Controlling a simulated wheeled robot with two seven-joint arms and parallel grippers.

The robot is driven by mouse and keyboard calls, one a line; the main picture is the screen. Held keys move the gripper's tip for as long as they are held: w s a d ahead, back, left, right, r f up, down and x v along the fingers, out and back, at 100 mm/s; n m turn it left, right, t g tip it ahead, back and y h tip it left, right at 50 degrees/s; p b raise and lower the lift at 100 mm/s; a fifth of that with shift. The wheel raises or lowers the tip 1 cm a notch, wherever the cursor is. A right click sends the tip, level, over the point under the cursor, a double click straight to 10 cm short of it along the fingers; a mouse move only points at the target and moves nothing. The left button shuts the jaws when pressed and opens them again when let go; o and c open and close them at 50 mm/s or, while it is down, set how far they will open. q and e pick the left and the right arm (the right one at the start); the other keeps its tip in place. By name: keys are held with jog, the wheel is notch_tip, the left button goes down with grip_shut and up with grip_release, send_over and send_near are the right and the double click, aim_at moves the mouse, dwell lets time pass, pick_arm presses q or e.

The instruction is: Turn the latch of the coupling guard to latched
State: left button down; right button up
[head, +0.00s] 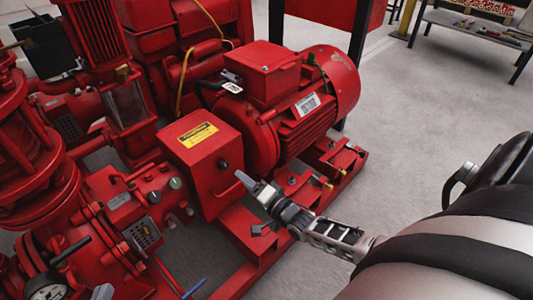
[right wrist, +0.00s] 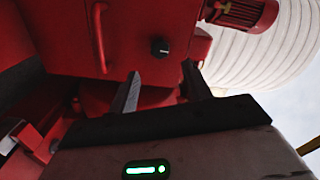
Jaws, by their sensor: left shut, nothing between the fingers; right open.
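The coupling guard (head: 203,158) is a red box with a yellow warning label on its sloped top, between the pump and the motor. Its latch (head: 222,164) is a small black knob on the side facing me. In the right wrist view the latch (right wrist: 160,47) shows a small pale mark on the red face of the guard (right wrist: 130,50). I cannot tell whether it is latched. My right gripper (head: 254,204) is open and empty, with its fingers (right wrist: 163,80) pointing at the guard just short of the latch, apart from it.
The red motor (head: 300,95) stands right of the guard, the red pump (head: 40,150) left. A red curved handle (right wrist: 100,38) is left of the latch. A blue lever (head: 193,288) is at the bottom edge. A workbench (head: 470,28) stands far back; the floor at right is clear.

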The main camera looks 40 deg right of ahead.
pick_arm(q)
jog(key=shift+w+a+f+g+y+p, duration=0.1)
jog(key=shift+a+f+g+y+p, duration=0.25)
jog(key=shift+f+p, duration=0.35)
pick_arm(e)
jog(key=s+d, duration=0.1)
jog(key=s, duration=0.7)
pick_arm(q)
jog(key=shift+r, duration=0.2)
